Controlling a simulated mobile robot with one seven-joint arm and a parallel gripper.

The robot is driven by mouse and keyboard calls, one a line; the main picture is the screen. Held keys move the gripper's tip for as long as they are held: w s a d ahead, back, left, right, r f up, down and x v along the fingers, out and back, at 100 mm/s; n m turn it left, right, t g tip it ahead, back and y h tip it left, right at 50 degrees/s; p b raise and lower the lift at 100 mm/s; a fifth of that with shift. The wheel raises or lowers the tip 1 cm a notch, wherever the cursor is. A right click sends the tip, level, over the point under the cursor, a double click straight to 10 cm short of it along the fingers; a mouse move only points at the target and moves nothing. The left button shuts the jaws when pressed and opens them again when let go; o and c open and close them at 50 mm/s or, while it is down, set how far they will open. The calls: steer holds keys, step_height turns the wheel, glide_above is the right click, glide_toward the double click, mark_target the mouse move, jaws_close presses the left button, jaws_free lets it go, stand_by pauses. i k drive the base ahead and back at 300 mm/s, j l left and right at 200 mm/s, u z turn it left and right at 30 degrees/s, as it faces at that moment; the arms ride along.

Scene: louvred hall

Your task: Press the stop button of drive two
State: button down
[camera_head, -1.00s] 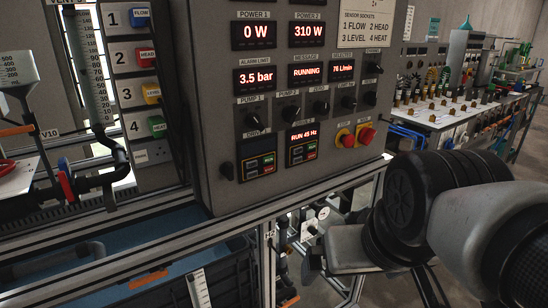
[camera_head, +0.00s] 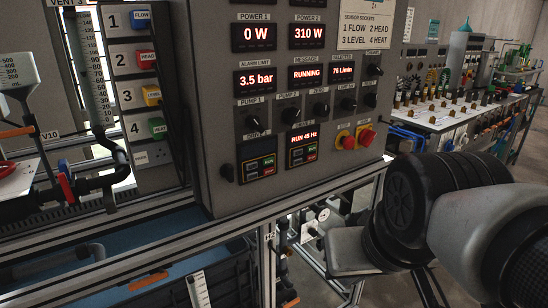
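The drive two unit (camera_head: 302,148) is a small dark panel low on the front of the grey control cabinet (camera_head: 222,90). Its display reads RUN 45 Hz in red. Small coloured buttons sit below the display; their labels are too small to read. The similar drive one unit (camera_head: 258,160) is to its left, with a dark display. My arm enters from the right, in front of and below the cabinet, apart from the drive two unit. No gripper fingers can be made out in this view.
Two red knobs on yellow bases, a left one (camera_head: 346,142) and a right one (camera_head: 366,137), sit right of drive two. Several black knobs are above. A metal rail (camera_head: 200,240) runs below the cabinet. A crowded bench (camera_head: 440,115) stands at the right.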

mark_target(309, 158)
steer(key=l+u, duration=0.25)
steer(key=u, duration=0.25)
steer(key=k+l+u, duration=0.15)
steer(key=u, duration=0.3)
steer(key=k+l+u, duration=0.15)
steer(key=u, duration=0.35)
steer(key=l, duration=0.1)
